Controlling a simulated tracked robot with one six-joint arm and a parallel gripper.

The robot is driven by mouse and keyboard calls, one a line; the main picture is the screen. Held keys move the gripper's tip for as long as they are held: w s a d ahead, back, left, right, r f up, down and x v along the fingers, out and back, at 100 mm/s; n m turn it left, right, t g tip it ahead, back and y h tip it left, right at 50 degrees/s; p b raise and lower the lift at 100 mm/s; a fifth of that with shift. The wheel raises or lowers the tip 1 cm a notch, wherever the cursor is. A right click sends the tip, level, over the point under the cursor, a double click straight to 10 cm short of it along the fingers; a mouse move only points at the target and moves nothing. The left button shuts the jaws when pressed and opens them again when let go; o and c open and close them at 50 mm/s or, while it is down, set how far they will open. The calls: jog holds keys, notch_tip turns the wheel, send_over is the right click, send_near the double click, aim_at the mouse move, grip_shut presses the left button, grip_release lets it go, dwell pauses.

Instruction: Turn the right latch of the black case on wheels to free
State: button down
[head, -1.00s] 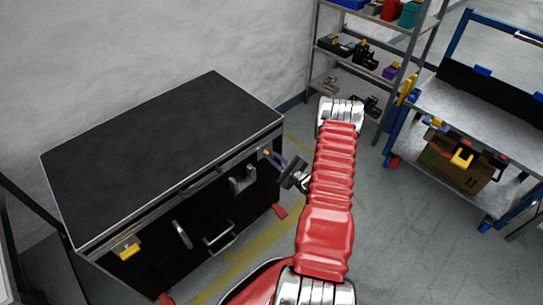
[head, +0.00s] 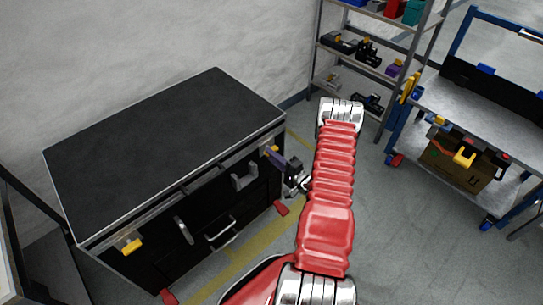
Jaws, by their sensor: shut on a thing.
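The black case on wheels (head: 160,140) stands against the wall on the left, with its lid down. Its right latch (head: 269,149) is a small yellow piece high on the front, near the right corner. My gripper (head: 273,154), with purple fingers, reaches it from the right and is shut on it. The fingers hide part of the latch, so its exact angle is hard to tell. The left latch (head: 132,246), also yellow, shows at the front's left end.
Metal handles (head: 220,236) sit on the case front. A grey shelf (head: 372,60) with tools stands at the back. A blue-framed workbench (head: 480,115) with a cardboard box (head: 455,165) below is at right. The floor between is clear.

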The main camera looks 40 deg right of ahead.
jog(key=shift+a+f+n, duration=0.25)
jog(key=shift+n, duration=0.25)
jog(key=c, duration=2)
grip_release()
jog(key=shift+o, duration=1.2)
jog(key=shift+d, duration=0.1)
jog(key=shift+r, duration=0.1)
jog(key=shift+s, duration=0.1)
jog(key=s, duration=1.3)
jog(key=shift+s+d, duration=0.2)
jog(key=shift+s, duration=0.15)
